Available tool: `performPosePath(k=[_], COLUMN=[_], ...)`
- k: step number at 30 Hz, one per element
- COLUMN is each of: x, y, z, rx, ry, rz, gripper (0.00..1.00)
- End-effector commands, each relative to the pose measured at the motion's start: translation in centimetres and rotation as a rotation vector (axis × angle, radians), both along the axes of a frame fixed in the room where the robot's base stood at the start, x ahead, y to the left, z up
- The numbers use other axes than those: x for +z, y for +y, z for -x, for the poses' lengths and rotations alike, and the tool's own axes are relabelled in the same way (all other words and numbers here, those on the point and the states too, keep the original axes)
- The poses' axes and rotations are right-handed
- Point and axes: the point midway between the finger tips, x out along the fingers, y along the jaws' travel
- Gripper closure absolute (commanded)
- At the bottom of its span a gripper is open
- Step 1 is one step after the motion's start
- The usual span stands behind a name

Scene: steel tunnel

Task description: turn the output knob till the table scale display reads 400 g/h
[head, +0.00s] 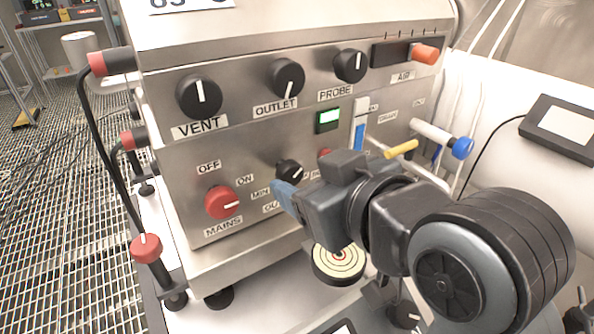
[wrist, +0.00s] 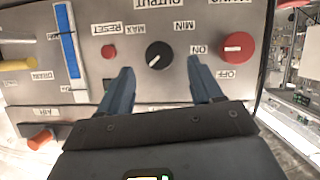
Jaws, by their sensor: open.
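The output knob (head: 289,171) is a small black dial with a white pointer line, low on the steel front panel between the MIN and MAX labels. In the upside-down wrist view the knob (wrist: 158,54) sits between and just beyond my fingertips, its line slanting to the lower left. My gripper (head: 283,190) is open, its blue fingers pointing at the panel; in the wrist view its fingers (wrist: 158,75) are spread either side of the knob, with no clear contact. A black-framed display (head: 562,128) stands at the right; its screen looks pale and I cannot read a number.
The red mains knob (head: 221,203) is left of the output knob, and a red reset button (wrist: 109,52) is on its other side. Vent (head: 199,95), outlet (head: 286,77) and probe (head: 350,66) knobs run above. A round ringed disc (head: 340,262) lies below my gripper.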

Motion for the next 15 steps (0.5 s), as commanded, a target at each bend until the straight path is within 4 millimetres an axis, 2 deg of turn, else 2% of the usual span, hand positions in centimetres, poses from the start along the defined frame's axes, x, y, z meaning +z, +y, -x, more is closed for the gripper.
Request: performPosePath(k=[6, 15], x=[-1.1, -1.5], y=[1.4, 1.9], z=[-2.3, -3.1], rx=[0.000, -0.001], ry=[0.001, 0.000], rz=[0.001, 0.000], gripper=[0.35, 0.35])
